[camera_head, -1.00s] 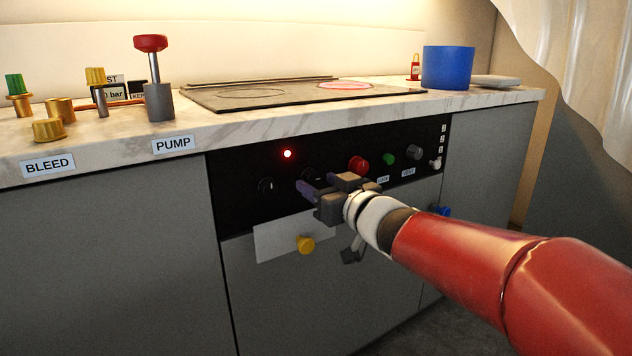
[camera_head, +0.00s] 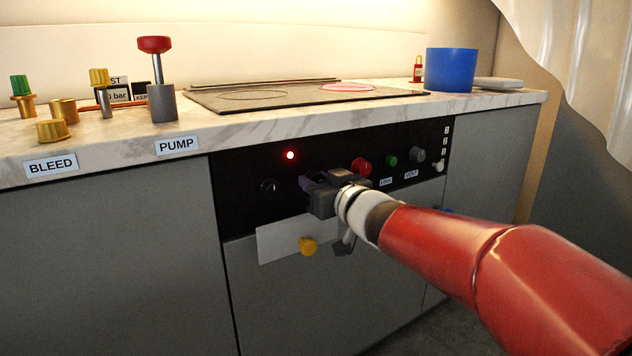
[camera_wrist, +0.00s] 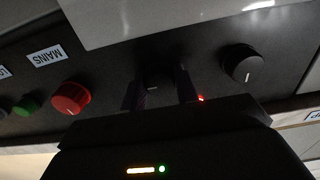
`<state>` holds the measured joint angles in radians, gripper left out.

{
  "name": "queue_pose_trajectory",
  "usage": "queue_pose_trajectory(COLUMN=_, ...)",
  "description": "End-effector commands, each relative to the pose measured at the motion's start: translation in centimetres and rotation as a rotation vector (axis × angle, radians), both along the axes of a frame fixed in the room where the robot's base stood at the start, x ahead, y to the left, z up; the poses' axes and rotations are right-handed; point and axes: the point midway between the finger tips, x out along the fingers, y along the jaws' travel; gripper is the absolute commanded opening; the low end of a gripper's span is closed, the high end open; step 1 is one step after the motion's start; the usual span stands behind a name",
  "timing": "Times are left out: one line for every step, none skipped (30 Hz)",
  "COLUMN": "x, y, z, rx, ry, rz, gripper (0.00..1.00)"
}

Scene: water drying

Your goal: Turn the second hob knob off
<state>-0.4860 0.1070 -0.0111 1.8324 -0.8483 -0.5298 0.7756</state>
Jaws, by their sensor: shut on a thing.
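The second hob knob (camera_wrist: 153,88) is black and sits on the black control panel (camera_head: 240,170). In the wrist view it is between my gripper's (camera_wrist: 158,85) two dark fingers, which are shut on it. In the head view my gripper (camera_head: 314,178) is at the panel and hides this knob. The first hob knob (camera_head: 268,186) is black and stands free to the left; in the wrist view it shows a white pointer line (camera_wrist: 248,76). A red light (camera_head: 290,155) is lit above. On the hob (camera_head: 300,96), the right ring (camera_head: 347,87) glows pink-red.
A blue pot (camera_head: 449,69) stands on the counter.

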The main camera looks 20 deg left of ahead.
Motion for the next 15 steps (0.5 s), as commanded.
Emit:
queue_pose_trajectory(x=-0.01, y=0.00, z=-0.03, rx=-0.002, ry=-0.002, rz=0.000, gripper=0.07)
queue_pose_trajectory(x=-0.01, y=0.00, z=-0.03, rx=-0.004, ry=-0.005, rz=0.000, gripper=0.07)
queue_pose_trajectory(x=-0.01, y=0.00, z=-0.04, rx=-0.008, ry=-0.009, rz=0.000, gripper=0.07)
queue_pose_trajectory(x=-0.01, y=0.00, z=-0.04, rx=-0.011, ry=-0.013, rz=0.000, gripper=0.07)
queue_pose_trajectory(x=-0.01, y=0.00, z=-0.05, rx=-0.016, ry=-0.019, rz=0.000, gripper=0.07)
queue_pose_trajectory(x=-0.01, y=-0.02, z=-0.06, rx=-0.025, ry=-0.029, rz=0.000, gripper=0.07)
queue_pose_trajectory(x=-0.01, y=-0.02, z=-0.07, rx=-0.032, ry=-0.037, rz=0.000, gripper=0.07)
queue_pose_trajectory(x=0.01, y=-0.03, z=-0.08, rx=-0.040, ry=-0.046, rz=0.000, gripper=0.07)
queue_pose_trajectory(x=0.03, y=-0.06, z=-0.09, rx=-0.053, ry=-0.062, rz=-0.001, gripper=0.07)
queue_pose_trajectory(x=0.04, y=-0.07, z=-0.10, rx=-0.064, ry=-0.075, rz=-0.001, gripper=0.07)
queue_pose_trajectory(x=0.04, y=-0.09, z=-0.11, rx=-0.077, ry=-0.090, rz=-0.002, gripper=0.07)
queue_pose_trajectory(x=0.05, y=-0.08, z=-0.12, rx=-0.094, ry=-0.110, rz=-0.001, gripper=0.07)
queue_pose_trajectory(x=0.03, y=-0.06, z=-0.13, rx=-0.108, ry=-0.127, rz=-0.001, gripper=0.07)
queue_pose_trajectory(x=0.02, y=-0.04, z=-0.15, rx=-0.124, ry=-0.145, rz=0.000, gripper=0.07)
queue_pose_trajectory(x=0.02, y=-0.04, z=-0.16, rx=-0.146, ry=-0.171, rz=0.000, gripper=0.07)
